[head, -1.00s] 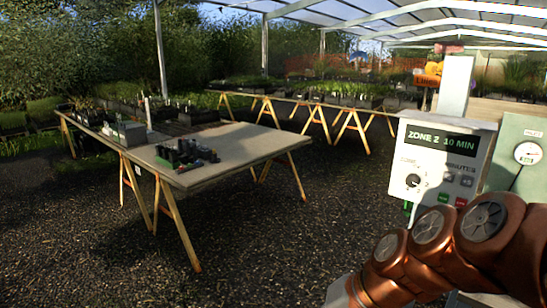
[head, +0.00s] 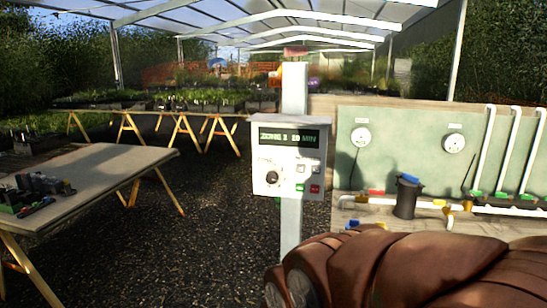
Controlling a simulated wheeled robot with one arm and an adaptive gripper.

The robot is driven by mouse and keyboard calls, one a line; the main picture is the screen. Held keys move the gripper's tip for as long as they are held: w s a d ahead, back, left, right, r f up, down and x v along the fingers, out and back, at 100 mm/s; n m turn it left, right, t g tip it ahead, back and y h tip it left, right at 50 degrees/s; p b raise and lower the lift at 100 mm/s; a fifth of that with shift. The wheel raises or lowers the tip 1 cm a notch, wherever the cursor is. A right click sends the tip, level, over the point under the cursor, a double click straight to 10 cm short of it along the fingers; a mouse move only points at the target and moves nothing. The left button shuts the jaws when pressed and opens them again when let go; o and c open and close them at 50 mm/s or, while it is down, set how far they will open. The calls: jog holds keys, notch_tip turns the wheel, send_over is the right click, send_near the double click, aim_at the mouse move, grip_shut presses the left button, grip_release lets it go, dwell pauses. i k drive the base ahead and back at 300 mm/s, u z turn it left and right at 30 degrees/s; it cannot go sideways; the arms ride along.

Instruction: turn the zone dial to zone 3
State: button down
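The zone dial (head: 273,179) is a round black knob on the lower left of a white control box (head: 260,151), which is mounted on a pale post. The box's dark display (head: 289,137) reads ZONE, a blurred digit I cannot tell for sure, then 10 MIN. Small grey buttons, a green button (head: 299,187) and a red button (head: 315,188) sit right of and below the dial. The dial's pointer is too small to read. My copper-coloured arm fills the bottom right, in front of and below the box. My gripper is not in view.
Right of the box, a pale green panel (head: 390,135) carries two gauges, with pipes and a dark filter (head: 406,197) at its foot. A trestle table (head: 110,165) with small dark items stands at left. Plant benches stand behind. Gravel floor left of the post is clear.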

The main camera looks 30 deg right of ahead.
aim_at(272, 177)
jog(key=u, duration=0.75)
jog(key=i, duration=0.35)
jog(key=u, duration=0.2)
